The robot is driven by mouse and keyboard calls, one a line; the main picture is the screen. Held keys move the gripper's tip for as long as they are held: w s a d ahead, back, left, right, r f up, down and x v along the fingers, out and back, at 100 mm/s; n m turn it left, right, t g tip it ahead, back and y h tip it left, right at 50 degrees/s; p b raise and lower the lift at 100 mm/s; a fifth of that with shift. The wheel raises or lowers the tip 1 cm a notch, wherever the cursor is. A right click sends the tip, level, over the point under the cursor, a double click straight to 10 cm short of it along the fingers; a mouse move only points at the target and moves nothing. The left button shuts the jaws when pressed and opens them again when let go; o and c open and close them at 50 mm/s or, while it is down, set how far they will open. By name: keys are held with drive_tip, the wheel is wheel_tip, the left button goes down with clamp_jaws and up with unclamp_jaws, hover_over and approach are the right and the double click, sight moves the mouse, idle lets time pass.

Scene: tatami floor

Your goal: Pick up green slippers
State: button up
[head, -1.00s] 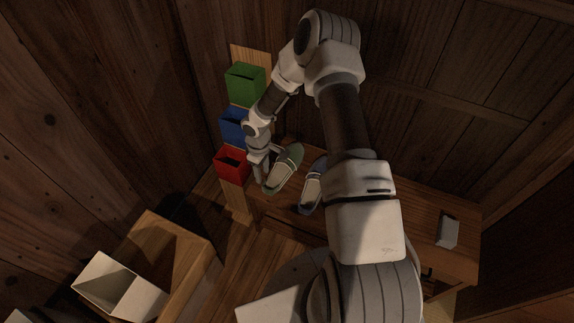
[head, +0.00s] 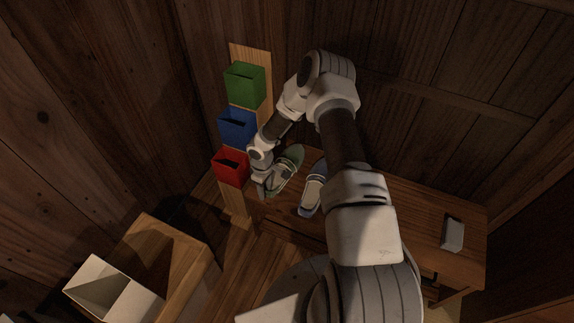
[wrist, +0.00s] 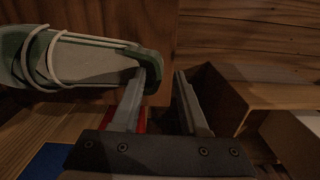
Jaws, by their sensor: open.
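A green slipper (head: 291,161) with a light sole and pale straps lies on the wooden bench near its left end. It also shows in the wrist view (wrist: 95,62), at the upper left. My gripper (head: 262,191) is at the slipper's near end, by the bench's left edge. In the wrist view my gripper (wrist: 166,72) is open, with its left finger overlapping the slipper's end and the right finger apart from it. I cannot tell whether the left finger touches the slipper. My arm hides part of the bench.
A blue-grey slipper (head: 313,188) lies right of the green one on the bench (head: 405,212). Green (head: 245,85), blue (head: 237,126) and red (head: 231,167) boxes hang on a board at left. A grey block (head: 453,234) sits at right. An open white box (head: 112,290) stands lower left.

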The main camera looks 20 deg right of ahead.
clamp_jaws()
idle(1.3)
